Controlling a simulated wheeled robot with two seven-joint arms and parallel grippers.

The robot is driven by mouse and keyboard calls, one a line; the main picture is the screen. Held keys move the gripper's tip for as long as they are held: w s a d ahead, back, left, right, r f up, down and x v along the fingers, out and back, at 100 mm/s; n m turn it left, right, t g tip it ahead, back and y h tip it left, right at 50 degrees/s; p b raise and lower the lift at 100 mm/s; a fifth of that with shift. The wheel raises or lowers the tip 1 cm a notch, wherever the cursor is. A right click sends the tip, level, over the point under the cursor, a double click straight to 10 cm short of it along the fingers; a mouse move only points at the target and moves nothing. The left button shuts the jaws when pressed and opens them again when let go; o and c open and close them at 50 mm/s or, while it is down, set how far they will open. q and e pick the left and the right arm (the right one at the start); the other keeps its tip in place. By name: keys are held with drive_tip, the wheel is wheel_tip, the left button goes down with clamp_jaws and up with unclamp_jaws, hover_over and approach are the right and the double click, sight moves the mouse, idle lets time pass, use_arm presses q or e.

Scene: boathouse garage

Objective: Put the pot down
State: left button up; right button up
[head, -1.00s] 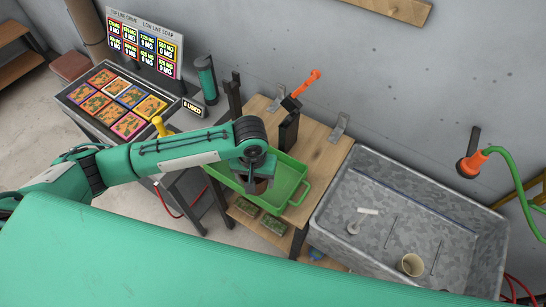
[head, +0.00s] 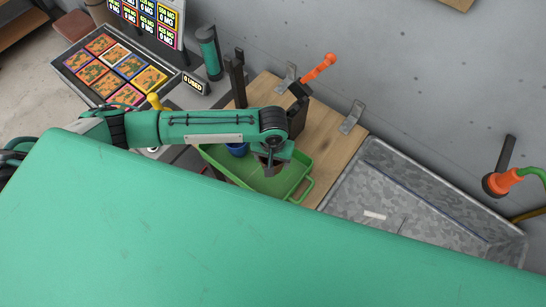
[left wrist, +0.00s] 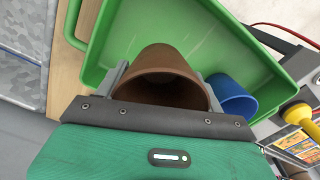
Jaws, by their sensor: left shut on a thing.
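A brown clay pot (left wrist: 160,62) shows large in the left wrist view, its open rim toward the camera. My left gripper (left wrist: 160,100) is shut on the pot, one finger on each side. In the head view, my left gripper (head: 270,168) is over the green tray (head: 305,172) on the wooden bench. The pot is mostly hidden there behind the gripper. I cannot tell whether the pot's base touches the tray floor. My right gripper is not in view.
A blue cup (head: 237,150) stands in the tray beside the pot; it also shows in the left wrist view (left wrist: 232,94). A grey metal sink (head: 400,190) adjoins the bench on the right. A dark holder (head: 298,112) stands behind the tray.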

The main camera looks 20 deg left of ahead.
use_arm(q)
drive_tip(key=shift+w+r+p, duration=0.1)
drive_tip(key=shift+w+p, duration=0.05)
drive_tip(key=shift+p, duration=0.4)
wheel_tip(320, 180, down, 4)
drive_tip(key=shift+r+b, duration=0.2)
drive_tip(key=shift+b, duration=0.4)
drive_tip(key=shift+f, duration=0.85)
drive_tip(key=shift+f, duration=0.15)
drive_tip(key=shift+f+b, duration=0.3)
drive_tip(key=shift+f, duration=0.3)
drive_tip(key=shift+f, duration=0.2)
drive_tip(key=o, duration=1.1)
